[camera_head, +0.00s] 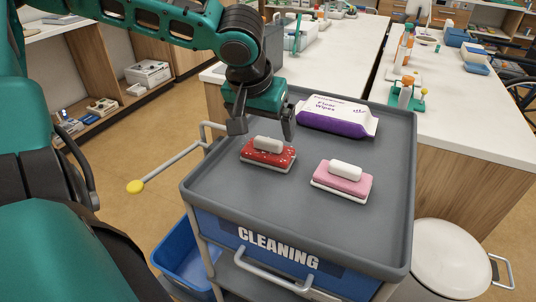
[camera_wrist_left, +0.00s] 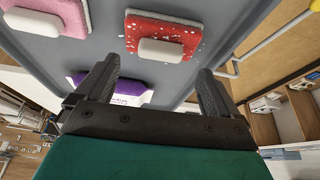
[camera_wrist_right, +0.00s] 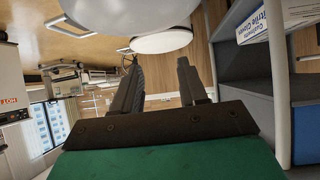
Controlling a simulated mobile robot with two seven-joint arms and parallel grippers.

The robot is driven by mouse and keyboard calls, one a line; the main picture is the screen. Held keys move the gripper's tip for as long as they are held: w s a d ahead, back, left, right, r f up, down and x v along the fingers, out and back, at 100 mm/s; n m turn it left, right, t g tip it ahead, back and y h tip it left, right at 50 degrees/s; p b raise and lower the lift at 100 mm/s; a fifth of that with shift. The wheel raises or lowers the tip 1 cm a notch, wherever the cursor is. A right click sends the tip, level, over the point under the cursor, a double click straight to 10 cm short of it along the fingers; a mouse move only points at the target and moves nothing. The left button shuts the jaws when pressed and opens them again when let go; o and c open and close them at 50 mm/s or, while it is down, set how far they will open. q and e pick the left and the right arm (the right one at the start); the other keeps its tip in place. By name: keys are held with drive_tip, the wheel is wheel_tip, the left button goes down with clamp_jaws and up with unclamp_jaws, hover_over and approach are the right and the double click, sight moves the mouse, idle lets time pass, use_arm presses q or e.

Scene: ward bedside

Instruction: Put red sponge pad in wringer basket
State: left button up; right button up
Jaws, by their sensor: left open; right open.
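The red sponge pad (camera_head: 268,155), white-speckled with a white grip on top, lies flat on the grey cart top (camera_head: 225,180). It also shows in the left wrist view (camera_wrist_left: 187,30), beyond the fingertips. My left gripper (camera_head: 263,128) is open and empty, pointing down just above and behind the red pad, apart from it as far as I can tell. My right gripper (camera_wrist_right: 159,66) is open and empty, beside the cart, and is not visible in the head view. A blue bin (camera_head: 172,258) stands low left of the cart; I cannot tell whether it is the wringer basket.
A pink sponge pad (camera_head: 342,181) lies right of the red one. A purple-and-white floor wipes pack (camera_head: 337,117) lies behind them. A raised rim edges the cart. A white-lidded bin (camera_head: 452,258) stands at the right. The cart top's front is clear.

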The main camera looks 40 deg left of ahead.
sight(268, 139)
use_arm(q)
drive_tip(key=x, duration=0.3)
drive_tip(key=shift+w+f+b, duration=0.1)
drive_tip(key=shift+f+b, duration=0.15)
drive_tip(key=shift+b, duration=0.1)
drive_tip(key=shift+r, duration=0.15)
drive_tip(key=c, duration=1.6)
